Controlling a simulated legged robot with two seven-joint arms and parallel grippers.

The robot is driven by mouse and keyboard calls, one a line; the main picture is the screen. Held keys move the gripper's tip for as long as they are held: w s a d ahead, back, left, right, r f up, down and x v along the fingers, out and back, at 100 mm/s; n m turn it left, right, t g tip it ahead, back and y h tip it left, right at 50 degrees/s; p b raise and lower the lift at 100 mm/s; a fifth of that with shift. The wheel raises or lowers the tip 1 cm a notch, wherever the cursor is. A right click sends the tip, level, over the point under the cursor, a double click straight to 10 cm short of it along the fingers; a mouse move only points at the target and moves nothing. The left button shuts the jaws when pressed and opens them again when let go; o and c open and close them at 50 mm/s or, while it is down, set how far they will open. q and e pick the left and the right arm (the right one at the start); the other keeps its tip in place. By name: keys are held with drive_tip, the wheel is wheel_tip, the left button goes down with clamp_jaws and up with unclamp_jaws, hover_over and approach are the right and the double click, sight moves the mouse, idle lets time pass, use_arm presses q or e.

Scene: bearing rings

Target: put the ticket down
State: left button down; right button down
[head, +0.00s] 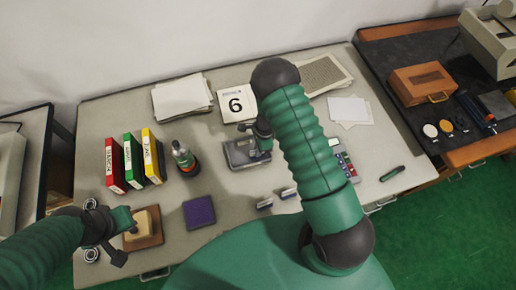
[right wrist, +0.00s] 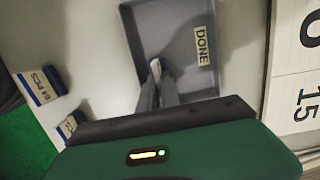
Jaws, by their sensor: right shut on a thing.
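The ticket (right wrist: 155,68) shows as a small pale piece at the fingertips in the right wrist view; most of it is hidden. My right gripper (right wrist: 157,84) is shut on it, over the grey tray (right wrist: 228,75) with a DONE label (right wrist: 202,46). I cannot tell whether the ticket touches the tray floor. In the head view the right gripper (head: 262,142) is at the right part of the tray (head: 233,160), partly hidden by my arm. My left gripper (head: 124,222) is beside a yellowish block (head: 144,221) on a brown base; its jaws are unclear.
Two small blue-and-white boxes (head: 265,204) (head: 288,193) lie in front of the tray. A purple pad (head: 199,212), a dark bottle (head: 184,158) and red, green and yellow binders (head: 133,160) are to the left. Papers (head: 182,97) lie at the back.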

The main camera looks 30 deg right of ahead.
drive_tip(key=c, duration=1.6)
unclamp_jaws()
drive_tip(key=shift+a, duration=0.15)
drive_tip(key=shift+o, duration=0.2)
drive_tip(key=shift+r, duration=0.1)
drive_tip(key=shift+r, duration=0.35)
wheel_tip(320, 180, up, 12)
drive_tip(key=d+b, duration=0.1)
drive_tip(key=s+a+r+n+t+h+b, duration=0.1)
drive_tip(key=s+a+r+n, duration=0.3)
drive_tip(key=n, duration=0.6)
drive_tip(key=s+a+r+n+t, duration=0.1)
drive_tip(key=s+a+r+n, duration=0.3)
drive_tip(key=n, duration=0.7)
drive_tip(key=shift+s+r+h+b, duration=0.4)
drive_tip(key=shift+s+r, duration=0.75)
drive_tip(key=shift+s, duration=1)
